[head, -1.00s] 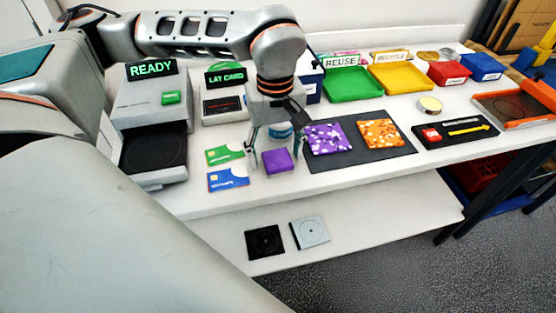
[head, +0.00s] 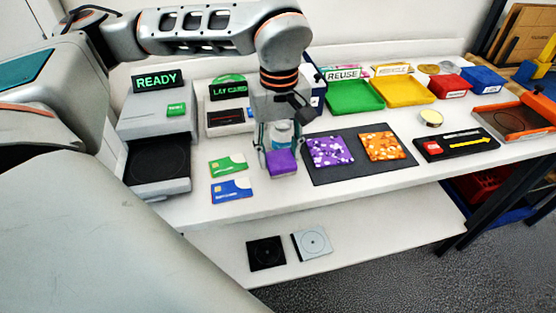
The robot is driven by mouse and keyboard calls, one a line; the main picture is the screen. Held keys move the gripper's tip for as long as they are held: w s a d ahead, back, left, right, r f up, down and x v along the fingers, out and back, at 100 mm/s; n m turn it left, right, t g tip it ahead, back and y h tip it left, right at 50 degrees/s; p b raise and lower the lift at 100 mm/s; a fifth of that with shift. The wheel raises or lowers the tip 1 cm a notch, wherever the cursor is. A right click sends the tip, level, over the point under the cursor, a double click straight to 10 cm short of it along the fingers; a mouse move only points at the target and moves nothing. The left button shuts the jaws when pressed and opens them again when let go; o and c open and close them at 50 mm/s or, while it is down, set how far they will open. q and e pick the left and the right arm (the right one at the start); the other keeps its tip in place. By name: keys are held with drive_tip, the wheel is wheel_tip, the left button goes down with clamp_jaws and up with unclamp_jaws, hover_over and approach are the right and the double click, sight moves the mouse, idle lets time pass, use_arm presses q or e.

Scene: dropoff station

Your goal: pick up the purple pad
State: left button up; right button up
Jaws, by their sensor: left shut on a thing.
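The purple pad (head: 283,166) is a small plain purple block near the front edge of the white table, left of the dark mat. My left gripper (head: 281,153) comes down over it from above, with its fingers shut on the pad's two sides. The pad appears level and at or just above the table top; a gap beneath it is hard to make out. A round blue-and-white item (head: 281,132) shows behind the fingers, partly hidden by them. My right gripper is not in view.
Green (head: 228,166) and blue (head: 231,190) cards lie left of the pad. The dark mat (head: 362,173) to the right bears purple-patterned and orange-patterned squares. Green (head: 354,107) and yellow (head: 404,101) trays stand behind. Black and silver square cases lie on the lower shelf.

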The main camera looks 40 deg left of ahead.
sight(279, 155)
use_arm(q)
wheel_tip(279, 155, up, 16)
drive_tip(key=p, duration=0.2)
drive_tip(key=shift+r+p, duration=0.15)
drive_tip(key=shift+p, duration=0.15)
drive_tip(key=shift+o, duration=1)
drive_tip(key=shift+c, duration=0.7)
